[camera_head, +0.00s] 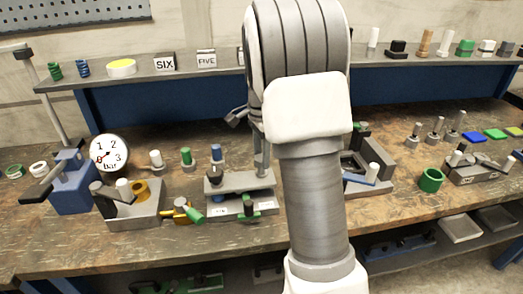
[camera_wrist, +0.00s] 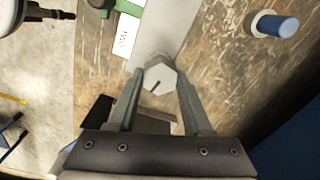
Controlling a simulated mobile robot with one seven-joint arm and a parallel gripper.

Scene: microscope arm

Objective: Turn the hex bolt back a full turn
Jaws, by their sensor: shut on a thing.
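The hex bolt (camera_wrist: 160,80) shows in the wrist view as a pale grey six-sided head with a dark mark on its face. It sits at the end of a grey plate (camera_wrist: 172,25) with a white label. My gripper (camera_wrist: 160,73) has one finger on each side of the bolt head and is shut on it. In the head view the grey plate (camera_head: 238,183) stands on the bench left of my arm. My arm hides the bolt there, and I cannot clearly make out the fingers.
A blue-topped peg (camera_wrist: 280,27) stands beside the plate. A green-handled clamp (camera_head: 248,205) is at the plate's front.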

